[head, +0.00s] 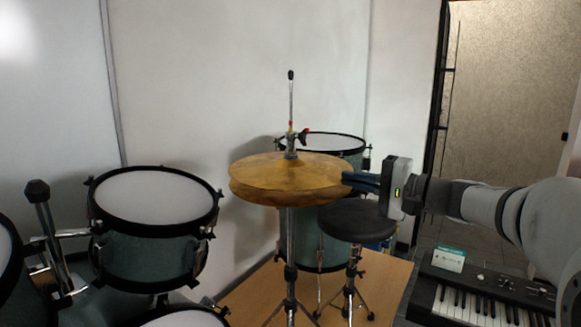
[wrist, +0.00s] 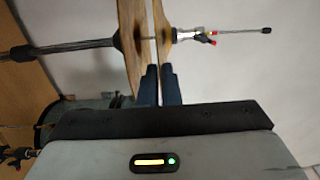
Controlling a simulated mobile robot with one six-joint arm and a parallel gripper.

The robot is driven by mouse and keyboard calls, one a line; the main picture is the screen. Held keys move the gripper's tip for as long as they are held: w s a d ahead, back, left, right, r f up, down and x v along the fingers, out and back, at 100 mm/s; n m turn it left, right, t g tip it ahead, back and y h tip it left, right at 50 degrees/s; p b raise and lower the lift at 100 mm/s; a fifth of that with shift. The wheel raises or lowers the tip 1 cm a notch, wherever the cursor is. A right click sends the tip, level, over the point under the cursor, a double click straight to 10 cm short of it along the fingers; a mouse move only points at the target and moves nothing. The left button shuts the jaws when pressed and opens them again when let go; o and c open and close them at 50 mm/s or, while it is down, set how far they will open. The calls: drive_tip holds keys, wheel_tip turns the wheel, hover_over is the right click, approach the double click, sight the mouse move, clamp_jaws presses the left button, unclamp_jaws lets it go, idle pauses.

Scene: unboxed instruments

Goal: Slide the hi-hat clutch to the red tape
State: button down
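The hi-hat's two brass cymbals (head: 285,175) sit on a chrome stand in the head view. The clutch (head: 291,146), with a red-tipped wing screw (head: 304,133), is on the rod above the top cymbal. A small red mark, seemingly the tape (wrist: 213,32), is on the rod near the clutch. My gripper (head: 350,180) is at the cymbals' right edge. In the wrist view its two dark fingers (wrist: 160,85) are close together, with the top cymbal's edge (wrist: 160,30) between them. Exact finger contact is partly hidden.
Teal drums (head: 150,255) stand at left, and another drum (head: 330,142) stands behind the hi-hat. A black round stool (head: 356,222) is below my gripper. A keyboard (head: 485,300) is at lower right. The space above the rod is clear.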

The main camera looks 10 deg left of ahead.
drive_tip(key=shift+r, duration=0.2)
idle(0.4)
drive_tip(key=shift+r+p, duration=0.4)
drive_tip(key=shift+r, duration=0.5)
drive_tip(key=c, duration=1.7)
unclamp_jaws()
drive_tip(key=shift+f, duration=0.1)
drive_tip(key=shift+b+v, duration=1.5)
drive_tip(key=shift+v, duration=3.55)
